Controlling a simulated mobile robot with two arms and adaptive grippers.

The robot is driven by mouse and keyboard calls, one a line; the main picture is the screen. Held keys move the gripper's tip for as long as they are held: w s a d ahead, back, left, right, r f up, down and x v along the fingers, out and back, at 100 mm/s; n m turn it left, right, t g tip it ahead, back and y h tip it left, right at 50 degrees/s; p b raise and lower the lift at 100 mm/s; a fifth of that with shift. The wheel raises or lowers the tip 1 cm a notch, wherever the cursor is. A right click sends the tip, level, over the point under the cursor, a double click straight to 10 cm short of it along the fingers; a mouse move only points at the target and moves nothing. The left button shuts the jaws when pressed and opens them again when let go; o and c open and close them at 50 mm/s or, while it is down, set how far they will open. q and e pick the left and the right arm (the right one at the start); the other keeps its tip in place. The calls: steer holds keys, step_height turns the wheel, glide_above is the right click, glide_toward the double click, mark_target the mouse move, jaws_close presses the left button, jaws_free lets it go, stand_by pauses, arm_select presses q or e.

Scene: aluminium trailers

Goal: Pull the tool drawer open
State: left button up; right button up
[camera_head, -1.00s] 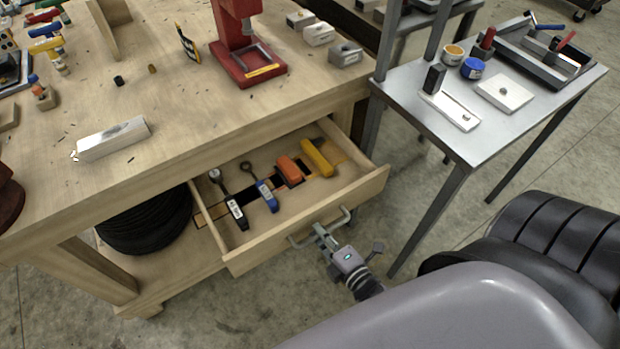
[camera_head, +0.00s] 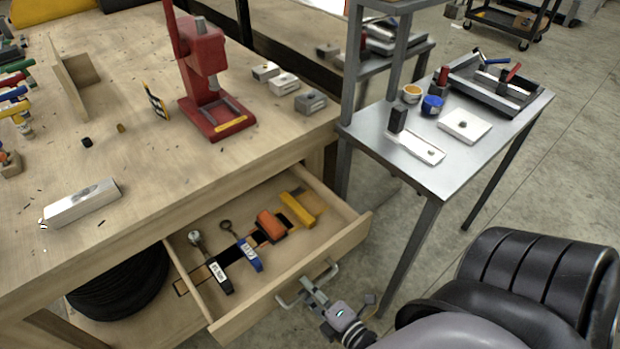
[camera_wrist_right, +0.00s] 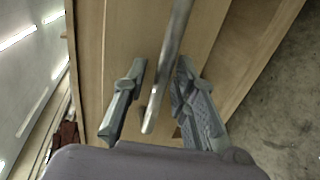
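The wooden tool drawer (camera_head: 330,252) stands pulled out from under the workbench. Screwdriver-like tools, an orange item (camera_head: 271,226) and a yellow item (camera_head: 298,209) lie inside it. A metal bar handle (camera_head: 329,275) is on its front; it also shows in the right wrist view (camera_wrist_right: 176,45). My right gripper (camera_head: 312,291) is at the handle. In the right wrist view my right gripper (camera_wrist_right: 160,75) has its fingers apart, one on either side of the bar, with a visible gap at the left finger. My left gripper is not in view.
The wooden workbench (camera_head: 140,190) carries a red press (camera_head: 207,80) and a metal block (camera_head: 82,203). A grey metal table (camera_head: 455,178) stands right of the drawer. A black tyre-like coil (camera_head: 120,285) lies under the bench. The floor between drawer and table is clear.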

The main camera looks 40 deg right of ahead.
steer(key=shift+o, duration=0.2)
steer(key=v, duration=1.2)
steer(key=shift+a, duration=0.1)
